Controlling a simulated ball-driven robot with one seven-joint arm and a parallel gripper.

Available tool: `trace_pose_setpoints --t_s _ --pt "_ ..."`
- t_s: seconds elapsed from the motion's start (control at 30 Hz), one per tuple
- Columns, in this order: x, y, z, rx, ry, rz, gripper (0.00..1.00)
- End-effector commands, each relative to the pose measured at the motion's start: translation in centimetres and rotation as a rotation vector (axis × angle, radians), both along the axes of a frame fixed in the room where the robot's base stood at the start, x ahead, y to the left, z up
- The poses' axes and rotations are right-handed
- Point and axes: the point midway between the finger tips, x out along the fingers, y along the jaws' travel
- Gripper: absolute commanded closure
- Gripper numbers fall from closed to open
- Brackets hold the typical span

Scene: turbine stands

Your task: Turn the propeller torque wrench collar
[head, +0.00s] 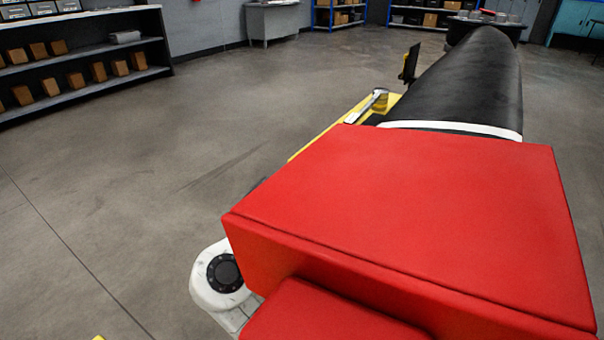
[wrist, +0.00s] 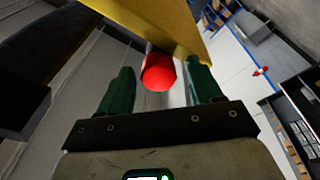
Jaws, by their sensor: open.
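In the wrist view, my gripper (wrist: 159,70) is open, with one dark green finger on each side of a red rounded cylinder end (wrist: 158,74). The red end sits between the fingers, with gaps visible on both sides. It is beside the edge of a yellow beam (wrist: 160,22), and a short pale shaft shows behind it. I cannot tell for sure whether it is the wrench collar. In the head view, a silver tool (head: 366,106) lies along a yellow frame (head: 318,141), beside a long black tapered body (head: 465,85) with a white band. My gripper is hidden there.
A large red form (head: 420,200) hides much of the head view's foreground. A dark upright plate (head: 410,63) stands beside the black body. Shelves with boxes (head: 75,65) line the left wall. The concrete floor (head: 200,150) on the left is clear.

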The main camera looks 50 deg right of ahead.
Motion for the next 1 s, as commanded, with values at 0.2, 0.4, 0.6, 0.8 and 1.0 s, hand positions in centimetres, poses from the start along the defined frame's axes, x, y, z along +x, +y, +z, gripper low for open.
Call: trace_pose_setpoints --t_s 0.2,0.4,0.6,0.8,1.0 --pt "0.0 0.2 0.1 -0.001 0.0 0.001 0.36" --pt "-0.6 2.5 -0.2 -0.001 0.002 0.003 0.36" --pt "-1.4 5.5 -0.7 -0.001 0.001 0.003 0.36" --pt "-1.8 7.1 -1.1 0.0 0.0 0.001 0.36" --pt "-1.9 7.2 -1.1 0.0 0.0 0.0 0.36"
